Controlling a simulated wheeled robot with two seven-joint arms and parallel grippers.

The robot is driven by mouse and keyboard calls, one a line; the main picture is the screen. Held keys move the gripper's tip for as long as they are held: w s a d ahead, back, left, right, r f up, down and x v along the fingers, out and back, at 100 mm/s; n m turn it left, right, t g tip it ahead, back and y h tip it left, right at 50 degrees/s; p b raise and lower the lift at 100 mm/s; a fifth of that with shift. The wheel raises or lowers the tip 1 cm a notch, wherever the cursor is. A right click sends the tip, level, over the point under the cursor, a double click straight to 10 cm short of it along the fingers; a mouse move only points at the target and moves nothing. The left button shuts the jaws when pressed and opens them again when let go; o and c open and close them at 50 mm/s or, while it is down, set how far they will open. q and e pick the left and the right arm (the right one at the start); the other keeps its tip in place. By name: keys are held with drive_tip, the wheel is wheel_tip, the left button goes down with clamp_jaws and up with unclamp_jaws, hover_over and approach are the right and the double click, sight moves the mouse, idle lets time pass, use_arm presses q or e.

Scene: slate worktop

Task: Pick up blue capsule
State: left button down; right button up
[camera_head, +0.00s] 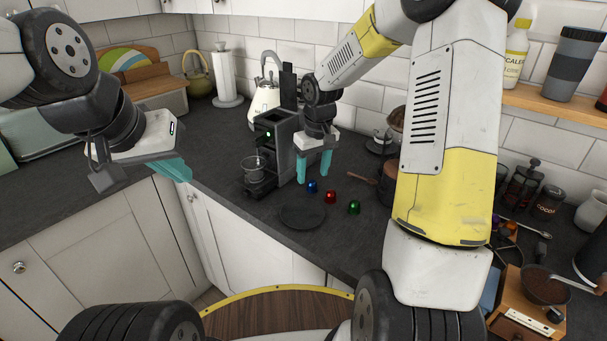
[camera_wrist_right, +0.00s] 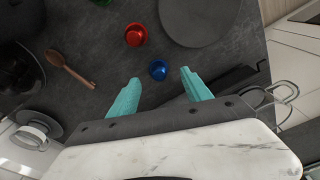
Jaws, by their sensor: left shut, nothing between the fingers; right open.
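The blue capsule (camera_head: 312,186) lies on the slate worktop, left of a red capsule (camera_head: 331,197) and a green capsule (camera_head: 354,207). My right gripper (camera_head: 313,178) is open with teal fingers pointing down, just behind the blue capsule in the head view. In the right wrist view the blue capsule (camera_wrist_right: 158,69) shows ahead of and between the open fingertips (camera_wrist_right: 160,80), with nothing held. The red capsule (camera_wrist_right: 136,35) is up and left of it there. My left gripper (camera_head: 178,170) is shut and empty at the left, over the worktop's front edge.
A dark round plate (camera_head: 303,212) lies in front of the capsules. A coffee machine (camera_head: 270,150) with a glass cup stands close left of my right gripper. A wooden spoon (camera_head: 364,175) and a dark canister lie to the right. A white kettle (camera_head: 264,98) stands behind.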

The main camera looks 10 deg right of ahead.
sight(312, 182)
drive_tip(key=shift+w+f, duration=0.15)
drive_tip(key=shift+f, duration=0.85)
drive_tip(key=shift+w+f, duration=0.15)
drive_tip(key=shift+f, duration=0.8)
clamp_jaws()
drive_tip(key=shift+r, duration=0.15)
